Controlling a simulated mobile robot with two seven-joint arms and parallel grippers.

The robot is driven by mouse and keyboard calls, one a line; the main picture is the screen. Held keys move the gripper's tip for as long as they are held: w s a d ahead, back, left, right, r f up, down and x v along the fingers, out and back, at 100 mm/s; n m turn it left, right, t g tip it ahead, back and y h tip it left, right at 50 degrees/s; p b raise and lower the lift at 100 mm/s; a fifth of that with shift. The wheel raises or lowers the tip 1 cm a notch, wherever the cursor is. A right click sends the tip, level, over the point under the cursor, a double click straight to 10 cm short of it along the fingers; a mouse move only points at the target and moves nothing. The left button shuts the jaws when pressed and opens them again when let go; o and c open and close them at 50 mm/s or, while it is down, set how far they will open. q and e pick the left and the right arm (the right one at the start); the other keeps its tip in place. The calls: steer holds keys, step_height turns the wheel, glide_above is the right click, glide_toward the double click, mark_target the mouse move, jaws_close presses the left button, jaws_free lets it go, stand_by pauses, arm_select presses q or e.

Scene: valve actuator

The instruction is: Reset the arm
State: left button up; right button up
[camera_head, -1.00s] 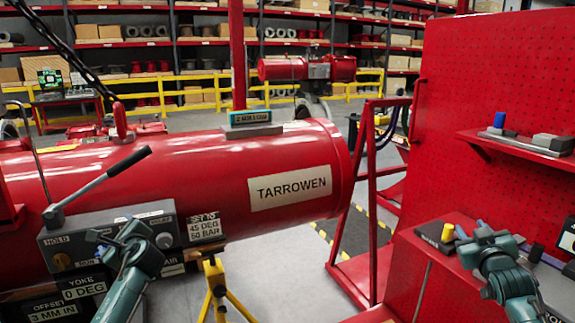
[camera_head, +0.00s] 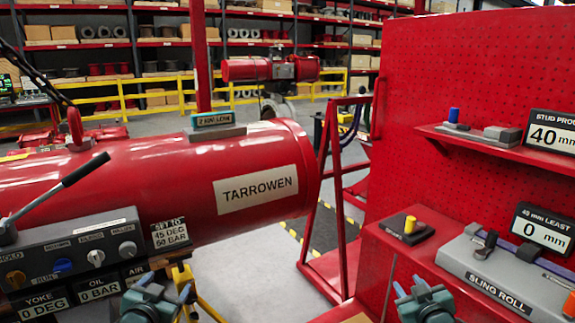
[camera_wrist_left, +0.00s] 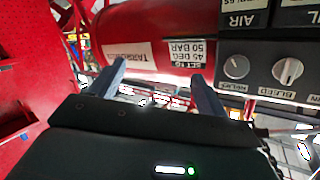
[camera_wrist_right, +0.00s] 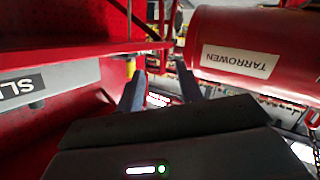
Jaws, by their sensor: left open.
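My left gripper (camera_head: 163,289) is low in the head view, in front of the red TARROWEN cylinder (camera_head: 210,178) and just right of the grey control panel (camera_head: 75,257). In the left wrist view its fingers (camera_wrist_left: 158,75) are apart with nothing between them. My right gripper (camera_head: 409,286) is at the bottom edge of the head view, left of the sling roll box (camera_head: 485,270). In the right wrist view its fingers (camera_wrist_right: 160,85) are apart and empty. Both grippers touch nothing that I can see.
A black lever (camera_head: 85,170) rises above the control panel. A red pegboard stand (camera_head: 470,80) with a shelf (camera_head: 470,138) is at the right. A small block with a yellow knob (camera_head: 408,228) sits on its lower ledge. Grey floor (camera_head: 235,265) is open between.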

arm_select(q)
steer(key=s+d+f+g+h, duration=0.1)
steer(key=s+d+f, duration=0.3)
steer(key=s, duration=0.6)
steer(key=s+d+f+g+h, duration=0.1)
steer(key=s+d+f, duration=0.4)
steer(key=s, duration=0.6)
steer(key=s+d+f+g+h, duration=0.1)
steer(key=s+d+f, duration=0.4)
steer(key=s, duration=0.5)
steer(key=shift+s+d+n+g, duration=0.2)
steer(key=shift+s+n+g, duration=0.1)
steer(key=shift+g, duration=0.6)
arm_select(e)
steer(key=s+a+f+g+y, duration=0.1)
steer(key=s+a+f, duration=0.3)
steer(key=s, duration=0.6)
steer(key=s+a+f+g+y, duration=0.1)
steer(key=s+a+f, duration=0.4)
steer(key=s, duration=0.6)
steer(key=s+a+f+g+y, duration=0.1)
steer(key=s+a+f, duration=0.4)
steer(key=s, duration=0.5)
steer(key=shift+s+a+m+g, duration=0.2)
steer(key=shift+s+m+g, duration=0.1)
steer(key=shift+g, duration=0.6)
